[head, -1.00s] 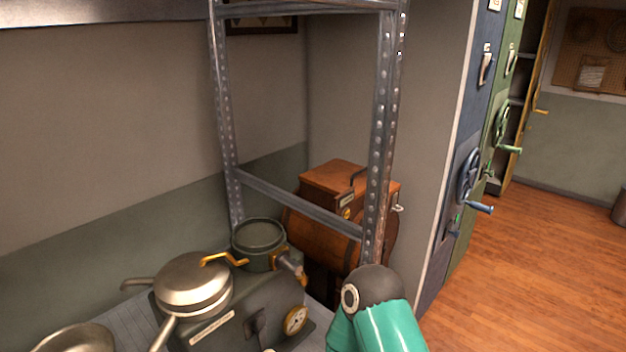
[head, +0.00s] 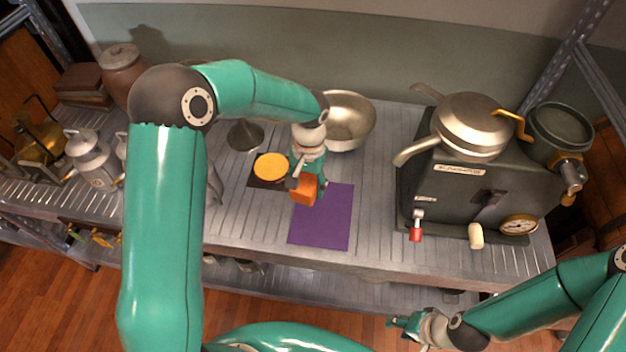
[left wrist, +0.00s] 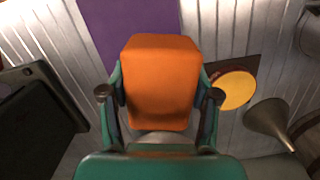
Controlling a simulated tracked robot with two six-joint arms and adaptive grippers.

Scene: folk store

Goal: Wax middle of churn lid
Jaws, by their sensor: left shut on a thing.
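My left gripper (head: 308,180) is shut on an orange block (head: 304,191) and holds it above the metal table, by the upper edge of a purple mat (head: 321,228). In the left wrist view the orange block (left wrist: 161,82) sits between both fingers (left wrist: 160,95). A round yellow-orange disc (head: 270,167) lies on a dark square (head: 257,184), just left of the block; the disc also shows in the left wrist view (left wrist: 234,91). I cannot tell for sure which thing is the churn lid. My right gripper (head: 405,329) hangs in front of the table edge; its fingers are too small to read.
A metal bowl (head: 347,121) and a funnel (head: 245,134) stand behind the disc. A dark machine (head: 450,195) with a round metal pan (head: 471,122) and a dial fills the right. Milk cans (head: 92,158) and a brown jar (head: 122,72) stand at left.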

